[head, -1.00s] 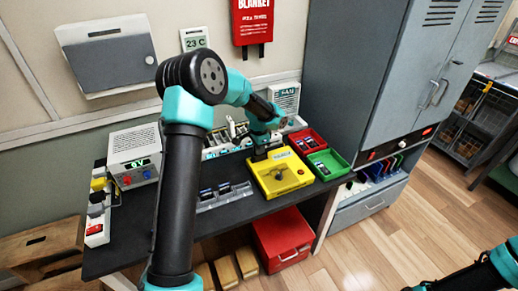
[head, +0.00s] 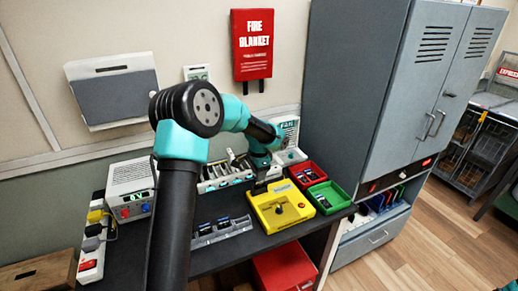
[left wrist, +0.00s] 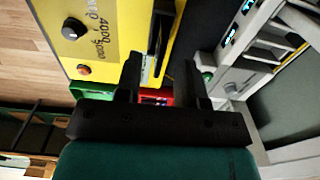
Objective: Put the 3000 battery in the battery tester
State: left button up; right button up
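The yellow battery tester (head: 297,216) sits on the dark bench, with a dark knob on top. In the left wrist view the tester (left wrist: 112,15) shows a dial marked 4000 and 5000 and an orange button. My left gripper (head: 260,187) is at the tester's back left edge, pointing down. In the left wrist view its two fingers (left wrist: 161,78) stand apart, with a gap between them. A dark and silver slot-like part (left wrist: 158,35) lies beyond the fingers; I cannot tell whether a battery is in it. No 3000 label is readable. My right gripper is out of view.
A grey rack (head: 222,236) with dark pieces stands left of the tester. A red tray (head: 293,170) and a green tray (head: 341,204) with dark items lie to its right. A white slotted holder (head: 212,184) stands behind. A power supply (head: 128,180) is at left.

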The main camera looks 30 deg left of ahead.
pick_arm(q)
notch_tip(320, 180, up, 12)
jog(key=shift+r, duration=0.2)
dwell(0.5)
